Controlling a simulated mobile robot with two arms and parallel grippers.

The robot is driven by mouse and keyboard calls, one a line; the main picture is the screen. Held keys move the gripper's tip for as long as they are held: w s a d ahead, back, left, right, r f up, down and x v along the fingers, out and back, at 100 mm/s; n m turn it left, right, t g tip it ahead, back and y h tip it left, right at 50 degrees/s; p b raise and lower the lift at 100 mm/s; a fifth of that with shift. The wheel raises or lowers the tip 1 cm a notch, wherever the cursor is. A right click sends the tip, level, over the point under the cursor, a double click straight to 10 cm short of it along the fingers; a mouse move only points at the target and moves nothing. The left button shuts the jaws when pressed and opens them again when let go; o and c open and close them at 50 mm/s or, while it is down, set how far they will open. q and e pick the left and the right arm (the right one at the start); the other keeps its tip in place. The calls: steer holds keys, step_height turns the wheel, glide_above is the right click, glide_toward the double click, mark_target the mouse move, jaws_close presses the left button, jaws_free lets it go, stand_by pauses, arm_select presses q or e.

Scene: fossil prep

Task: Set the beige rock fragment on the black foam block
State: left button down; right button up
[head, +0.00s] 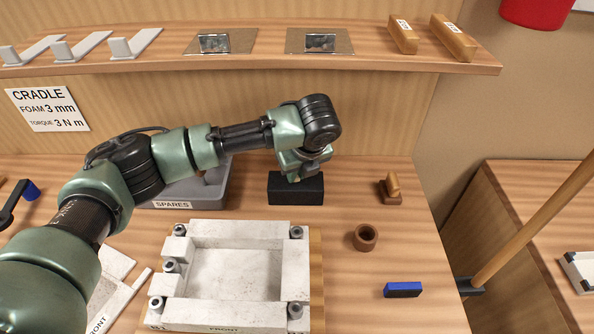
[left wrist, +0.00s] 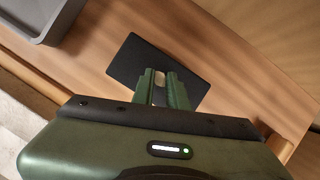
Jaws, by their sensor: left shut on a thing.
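The black foam block (head: 296,192) lies on the wooden bench, just behind the white frame. It also shows in the left wrist view (left wrist: 130,62), under my fingertips. My left gripper (head: 293,177) points down over the block's left part. In the left wrist view my left gripper (left wrist: 161,80) is shut on a small beige piece, the rock fragment (left wrist: 159,77), with the block behind it. In the head view the fragment is hidden by the gripper. I cannot tell whether the fragment touches the block. My right gripper is not in view.
A grey SPARES bin (head: 215,188) stands left of the block. The white frame (head: 235,270) with bolts is in front. A raised shelf (head: 250,62) runs behind.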

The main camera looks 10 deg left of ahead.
arm_select(q)
steer(key=shift+f, duration=0.1)
steer(key=c, duration=1.4)
jaws_free()
steer(key=shift+r, duration=0.3)
steer(key=b+v, duration=0.1)
steer(key=v, duration=0.6)
steer(key=shift+s+d, duration=0.1)
